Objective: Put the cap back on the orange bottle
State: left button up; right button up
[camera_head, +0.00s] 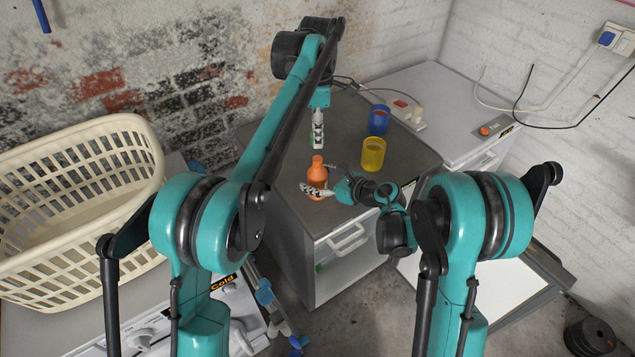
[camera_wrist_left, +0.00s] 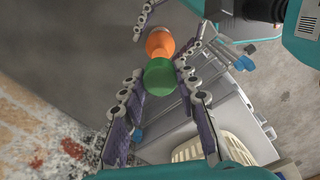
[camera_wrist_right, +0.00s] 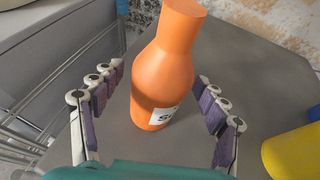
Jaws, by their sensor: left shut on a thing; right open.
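The orange bottle (camera_head: 317,172) stands upright and open-topped near the front edge of the grey cabinet top. It fills the middle of the right wrist view (camera_wrist_right: 163,85), with part of a white label showing. My left gripper (camera_head: 318,143) points down above the bottle and is shut on the green cap (camera_wrist_left: 160,77). In the left wrist view the cap is in front of the bottle (camera_wrist_left: 160,42), close to its neck; whether they touch I cannot tell. My right gripper (camera_wrist_right: 158,100) is open, low at the bottle, with one finger row on each side and gaps visible.
A yellow cup (camera_head: 373,154) stands right of the bottle and a blue cup (camera_head: 378,120) behind it. A cream laundry basket (camera_head: 75,215) is at the left. The cabinet top (camera_head: 270,150) is clear left of the bottle.

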aim_at(317, 158)
jog(key=shift+w+a+f, duration=0.1)
jog(key=shift+a, duration=0.05)
grip_shut()
pick_arm(q)
jog(key=shift+f, duration=2.5)
jog(key=shift+f, duration=0.9)
jog(key=shift+f, duration=0.55)
